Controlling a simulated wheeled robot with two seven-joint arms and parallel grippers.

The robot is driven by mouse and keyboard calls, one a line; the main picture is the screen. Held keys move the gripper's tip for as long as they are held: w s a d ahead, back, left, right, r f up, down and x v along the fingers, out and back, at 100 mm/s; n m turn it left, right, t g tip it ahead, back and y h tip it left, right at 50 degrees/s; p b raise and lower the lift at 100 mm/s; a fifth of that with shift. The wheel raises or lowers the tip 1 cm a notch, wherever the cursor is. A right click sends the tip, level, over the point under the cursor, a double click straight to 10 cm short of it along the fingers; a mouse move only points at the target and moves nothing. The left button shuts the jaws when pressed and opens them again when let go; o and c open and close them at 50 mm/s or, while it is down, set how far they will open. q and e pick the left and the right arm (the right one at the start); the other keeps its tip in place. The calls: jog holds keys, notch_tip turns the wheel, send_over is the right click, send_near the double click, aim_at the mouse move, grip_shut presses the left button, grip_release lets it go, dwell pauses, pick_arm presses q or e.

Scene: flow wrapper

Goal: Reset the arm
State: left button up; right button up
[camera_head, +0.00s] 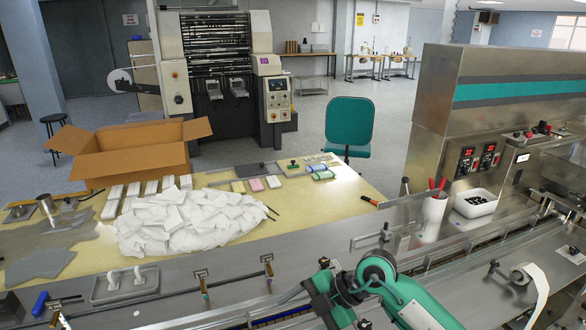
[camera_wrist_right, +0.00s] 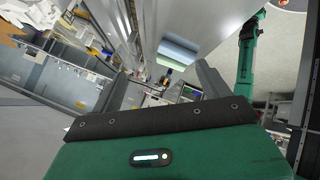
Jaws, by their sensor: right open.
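A green arm of mine with grey joints shows at the bottom of the head view, right of the middle, bent above the front of the machine line. No fingers can be made out on it there. My right gripper (camera_wrist_right: 163,70) shows in the right wrist view, with its green palm at the bottom and two grey fingers apart. I see nothing held between the fingers. My left gripper is not in view.
A heap of white packets (camera_head: 185,222) lies on the yellow table (camera_head: 300,215). An open cardboard box (camera_head: 135,152) stands behind it. A steel wrapper machine (camera_head: 500,105) rises at the right, with a white bin (camera_head: 474,204) nearby. A teal chair (camera_head: 349,125) stands behind the table.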

jog(key=s+a+r+y, duration=0.2)
jog(key=a+r+y, duration=0.2)
jog(key=r+y, duration=0.1)
jog(key=w+d+r+m+t+y, duration=0.2)
jog(key=d+r+m+t+y, duration=0.3)
jog(key=r+m+t, duration=0.7)
jog(key=w+d+f+m+t+h, duration=0.2)
jog(key=d+f+m+t+h, duration=0.6)
jog(key=d+m+t+h, duration=0.5)
jog(key=s+d+f+m+g+h, duration=0.1)
jog(key=s+d+f+g+h, duration=0.15)
jog(key=f+g+h, duration=0.2)
jog(key=s+d+f+g+h, duration=0.2)
jog(key=d+f+g+h, duration=0.1)
jog(key=f+g, duration=0.25)
jog(key=s+d+f+n+g+y, duration=0.1)
jog(key=s+f+g, duration=0.6)
jog(key=s, duration=0.4)
jog(key=s+d+f+g, duration=0.1)
jog(key=s+f+g, duration=0.3)
jog(key=s+f, duration=0.55)
notch_tip(320, 180, down, 28)
jog(key=g, duration=0.1)
jog(key=s+d+f+g, duration=0.1)
jog(key=s+d+f, duration=0.2)
jog(key=s+f, duration=1.7)
jog(key=shift+d+f+n, duration=0.2)
jog(key=shift+f+n, duration=0.2)
